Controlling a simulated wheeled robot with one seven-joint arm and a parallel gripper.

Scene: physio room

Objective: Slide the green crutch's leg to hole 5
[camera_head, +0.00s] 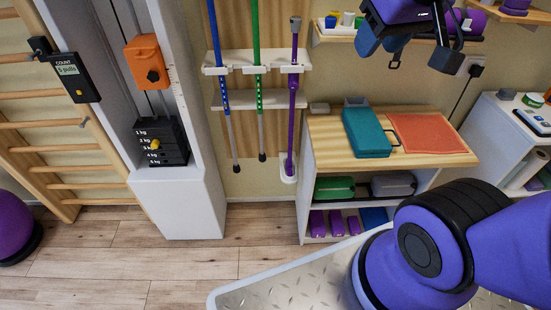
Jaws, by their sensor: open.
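The green crutch (256,38) hangs upright in the white wall rack (281,60), between a blue crutch (215,35) and a purple one (291,120). Its grey lower leg (261,132) comes out below the green tube and ends in a dark rubber tip above the floor. Small dots on the green tube (259,92) look like the holes; I cannot read any numbers or tell which hole is in use. My gripper (412,48) is at the top edge, partly cut off, to the right of the crutches. It is open, with nothing seen between the fingers, and apart from the green crutch.
A wooden-topped cabinet (325,140) with a teal case (366,132) and an orange mat (430,134) stands right of the crutches. A white weight column (190,205) stands on the left. The wooden floor (110,262) in front is clear.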

